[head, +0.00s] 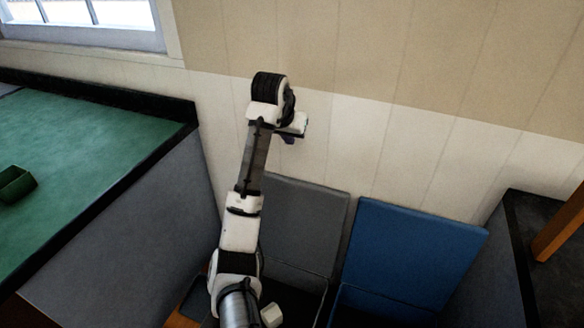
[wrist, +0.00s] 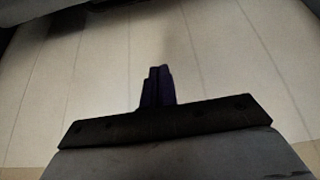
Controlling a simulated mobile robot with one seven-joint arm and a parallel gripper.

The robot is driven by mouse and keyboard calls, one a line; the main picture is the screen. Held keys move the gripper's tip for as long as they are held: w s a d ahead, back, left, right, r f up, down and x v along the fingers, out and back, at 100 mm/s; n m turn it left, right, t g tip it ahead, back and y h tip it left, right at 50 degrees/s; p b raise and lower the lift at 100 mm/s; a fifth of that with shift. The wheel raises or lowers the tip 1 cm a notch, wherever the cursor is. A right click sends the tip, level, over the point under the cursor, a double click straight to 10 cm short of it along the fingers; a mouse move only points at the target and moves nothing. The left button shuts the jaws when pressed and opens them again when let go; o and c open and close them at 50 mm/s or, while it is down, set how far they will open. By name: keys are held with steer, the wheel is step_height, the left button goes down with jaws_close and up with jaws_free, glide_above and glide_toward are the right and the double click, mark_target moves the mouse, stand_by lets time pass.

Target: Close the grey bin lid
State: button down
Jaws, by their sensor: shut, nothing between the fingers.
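The grey bin lid (head: 304,222) stands open, tilted up towards the wall, above the grey bin (head: 296,285). My arm hides its left part in the head view. My gripper (head: 288,140) is above the lid's upper edge, near the wall, apart from the lid as far as I can tell. In the wrist view my gripper (wrist: 157,85) shows its dark fingers together and empty, with the pale panelled wall beyond. I cannot tell the exact gap between the gripper and the lid.
A blue bin lid (head: 410,250) stands open just right of the grey one. A green-topped counter (head: 90,150) with a small green box (head: 15,184) is at the left. A dark surface (head: 555,255) bounds the right. The panelled wall (head: 370,140) closes off the back.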

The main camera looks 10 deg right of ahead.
step_height(320, 180, down, 11)
steer(key=s+d+g+p, duration=0.1)
steer(key=p, duration=0.2)
steer(key=shift+s+y+p, duration=0.3)
steer(key=shift+p, duration=0.1)
steer(key=shift+a, duration=0.1)
stand_by(0.4)
